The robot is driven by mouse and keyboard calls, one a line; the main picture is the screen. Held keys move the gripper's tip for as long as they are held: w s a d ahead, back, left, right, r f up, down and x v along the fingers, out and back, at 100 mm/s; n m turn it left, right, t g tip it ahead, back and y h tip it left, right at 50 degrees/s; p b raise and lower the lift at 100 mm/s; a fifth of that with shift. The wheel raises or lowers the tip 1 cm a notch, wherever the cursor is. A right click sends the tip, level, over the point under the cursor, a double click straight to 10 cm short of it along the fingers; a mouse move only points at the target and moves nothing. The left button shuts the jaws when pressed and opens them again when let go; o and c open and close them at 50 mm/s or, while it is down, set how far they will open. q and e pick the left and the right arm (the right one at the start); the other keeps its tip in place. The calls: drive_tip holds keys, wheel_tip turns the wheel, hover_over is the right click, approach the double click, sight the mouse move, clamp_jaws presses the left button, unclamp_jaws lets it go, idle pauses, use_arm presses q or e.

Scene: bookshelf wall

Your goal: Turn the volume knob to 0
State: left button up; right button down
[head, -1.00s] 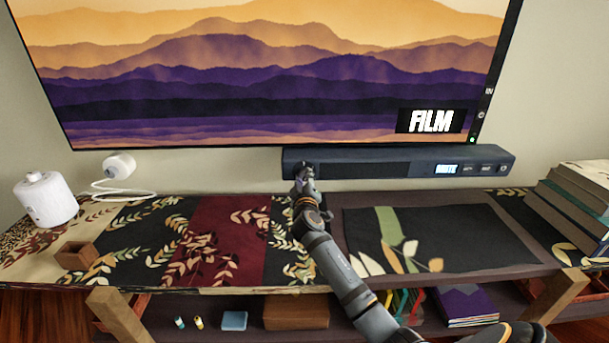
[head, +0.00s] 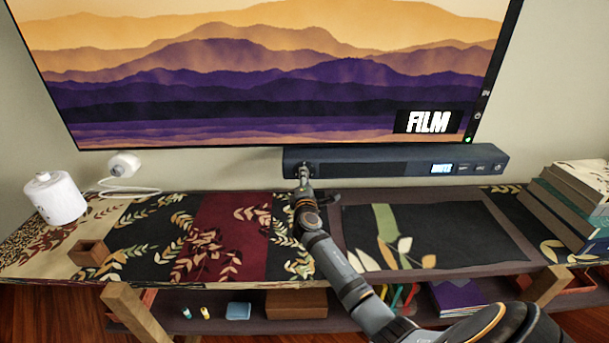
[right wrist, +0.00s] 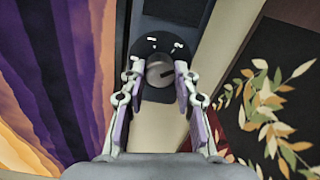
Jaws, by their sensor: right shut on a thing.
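The volume knob (right wrist: 160,73) is a round grey knob with a dark pointer line, on the dark left end of the soundbar in the right wrist view. My right gripper (right wrist: 160,88) has its two fingers on either side of the knob and is shut on it. In the head view the right gripper (head: 303,172) reaches the left end of the soundbar (head: 390,162) and hides the knob. The soundbar's small display (head: 441,168) is lit, and its text looks like "MUTE". My left gripper is not in view.
A large screen (head: 270,75) hangs above the soundbar. A white speaker (head: 54,198), a white camera-like device (head: 124,164) and a small brown box (head: 88,252) stand at the left. Stacked books (head: 570,205) stand at the right. The patterned shelf top is mostly clear.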

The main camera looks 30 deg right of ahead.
drive_tip(key=shift+s+f+n+p, duration=0.1)
drive_tip(key=shift+n+p, duration=3.05)
drive_tip(key=shift+n, duration=3.95)
drive_tip(key=shift+f+n+p, duration=0.1)
drive_tip(key=shift+n+p, duration=3)
drive_tip(key=shift+n, duration=4)
drive_tip(key=c, duration=1)
unclamp_jaws()
drive_tip(key=shift+r, duration=0.15)
